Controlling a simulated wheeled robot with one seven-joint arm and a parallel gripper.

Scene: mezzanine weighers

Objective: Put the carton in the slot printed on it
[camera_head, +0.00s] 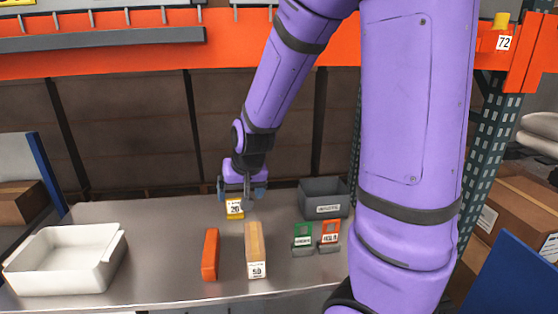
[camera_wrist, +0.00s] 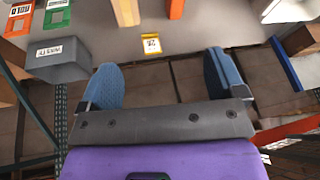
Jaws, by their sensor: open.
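A long brown carton (camera_head: 254,243) lies on the grey table with a white label on its near end; the number looks like 50 but is small. Its end also shows at the top of the wrist view (camera_wrist: 126,11). A small yellow block (camera_head: 234,214) with a white number label, perhaps 26, stands behind the carton on the table; it also shows in the wrist view (camera_wrist: 151,35). My gripper (camera_head: 242,190) is open and empty, above and just behind the yellow block. Its blue fingers are wide apart in the wrist view (camera_wrist: 160,80), with nothing between them.
An orange block (camera_head: 210,254) lies left of the carton. A white tray (camera_head: 66,285) stands at the left. Green (camera_head: 303,234) and red (camera_head: 330,232) labelled holders stand at right before a grey labelled bin (camera_head: 325,189). An orange rack beam carries a 72 label (camera_head: 504,42).

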